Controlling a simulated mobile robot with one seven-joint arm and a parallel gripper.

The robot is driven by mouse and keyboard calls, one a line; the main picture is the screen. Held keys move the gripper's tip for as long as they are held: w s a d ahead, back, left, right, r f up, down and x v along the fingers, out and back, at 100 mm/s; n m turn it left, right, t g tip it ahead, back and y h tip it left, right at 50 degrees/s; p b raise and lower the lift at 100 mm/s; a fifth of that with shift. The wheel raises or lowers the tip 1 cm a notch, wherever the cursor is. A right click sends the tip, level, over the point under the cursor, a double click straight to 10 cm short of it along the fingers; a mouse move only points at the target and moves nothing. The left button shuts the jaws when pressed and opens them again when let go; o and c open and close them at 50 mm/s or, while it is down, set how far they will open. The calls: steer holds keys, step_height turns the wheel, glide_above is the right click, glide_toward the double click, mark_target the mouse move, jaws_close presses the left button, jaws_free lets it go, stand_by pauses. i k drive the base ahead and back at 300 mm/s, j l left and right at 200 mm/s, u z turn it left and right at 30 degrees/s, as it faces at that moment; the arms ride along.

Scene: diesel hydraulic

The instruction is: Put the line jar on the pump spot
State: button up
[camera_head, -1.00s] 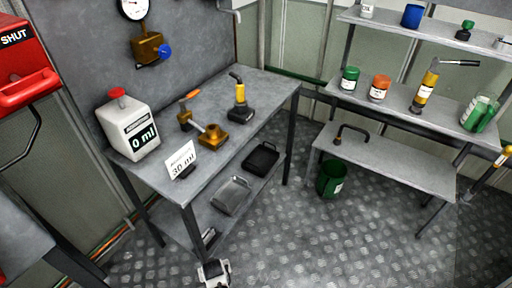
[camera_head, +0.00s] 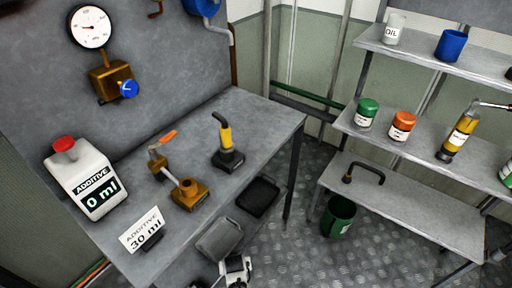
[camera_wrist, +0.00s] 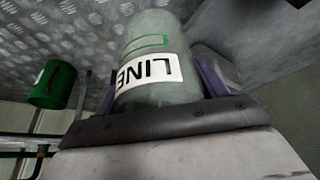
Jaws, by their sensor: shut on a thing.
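The line jar (camera_wrist: 150,40) is a pale greenish cylinder with a white "LINE" label, seen in the wrist view. My gripper (camera_wrist: 155,85) is shut on it, with a purple finger on each side. In the head view a white and black part of my gripper (camera_head: 236,268) shows at the bottom, below the bench front; the jar cannot be made out there. No spot marked as pump can be made out. The bench (camera_head: 262,115) carries a brass block with an orange-tipped lever (camera_head: 187,192) and a black-based device with a yellow handle (camera_head: 227,150).
A white additive jug (camera_head: 85,175) reading 0 ml and a "30 ml" card (camera_head: 142,230) stand on the bench's left part. Two trays, one black (camera_head: 258,196), lie below. A green bucket (camera_head: 338,217) stands on the floor. Shelves at right hold jars. The bench's far end is clear.

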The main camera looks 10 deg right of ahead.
mark_target(235, 111)
steer(key=i+l+z, duration=0.2)
steer(key=i+l, duration=0.55)
steer(key=l, duration=0.15)
steer(key=i+l, duration=0.1)
steer(key=l, duration=0.25)
steer(key=i+l, duration=0.15)
steer(key=l, duration=0.15)
steer(key=z, duration=0.05)
